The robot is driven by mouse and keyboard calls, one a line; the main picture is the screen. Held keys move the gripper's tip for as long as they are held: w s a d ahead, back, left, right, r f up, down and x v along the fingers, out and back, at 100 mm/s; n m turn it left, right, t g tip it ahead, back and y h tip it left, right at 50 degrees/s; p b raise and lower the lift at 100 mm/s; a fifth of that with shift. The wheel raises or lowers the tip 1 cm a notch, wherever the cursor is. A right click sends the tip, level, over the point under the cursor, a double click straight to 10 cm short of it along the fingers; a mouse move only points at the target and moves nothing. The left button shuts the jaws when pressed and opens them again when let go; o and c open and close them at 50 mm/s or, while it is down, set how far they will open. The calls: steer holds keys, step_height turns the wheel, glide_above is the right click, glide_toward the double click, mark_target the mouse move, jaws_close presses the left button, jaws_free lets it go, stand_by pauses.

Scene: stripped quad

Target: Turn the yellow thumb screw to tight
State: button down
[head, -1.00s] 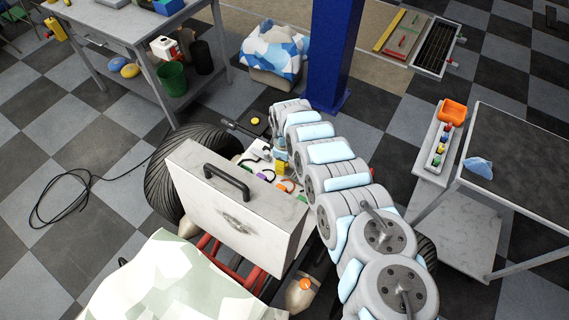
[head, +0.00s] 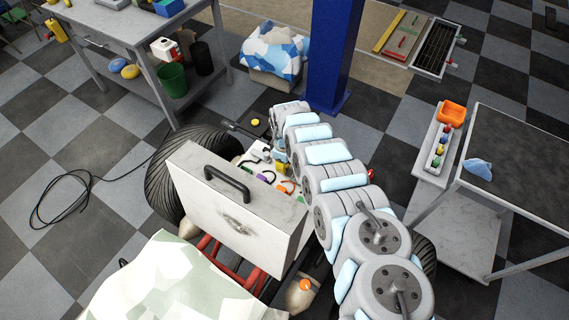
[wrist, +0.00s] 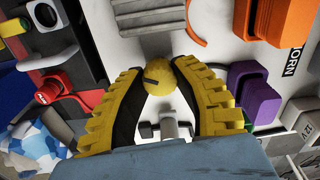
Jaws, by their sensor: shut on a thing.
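The yellow thumb screw (wrist: 160,75) shows in the wrist view as a round yellow knob with a dark mark on its face. My gripper (wrist: 158,82) has yellow ribbed fingers with black inner pads, and the fingertips close on the knob from both sides. A grey metal piece shows between the fingers below the knob. In the head view, my arm reaches down to a pale panel with coloured parts (head: 268,172), and the gripper and the screw are mostly hidden there behind the arm and a white case.
A purple connector (wrist: 252,90) and an orange connector (wrist: 275,28) are on the right. The white case (head: 235,205) with a black handle stands beside my arm. A blue post (head: 335,50) rises behind.

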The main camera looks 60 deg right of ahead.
steer(key=m+p, duration=0.2)
steer(key=m, duration=0.1)
steer(key=shift+r+m, duration=0.1)
steer(key=shift+m, duration=0.2)
steer(key=m, duration=0.4)
steer(key=shift+m, duration=0.3)
steer(key=m, duration=0.1)
steer(key=m+b, duration=0.1)
steer(key=m, duration=0.1)
steer(key=m+b, duration=0.1)
steer(key=shift+f+m, duration=0.3)
steer(key=m+b, duration=0.4)
steer(key=m, duration=0.1)
steer(key=shift+r+m, duration=0.1)
steer(key=shift+m, duration=0.2)
steer(key=c, duration=0.7)
jaws_free()
steer(key=shift+c, duration=0.2)
steer(key=shift+r, duration=0.1)
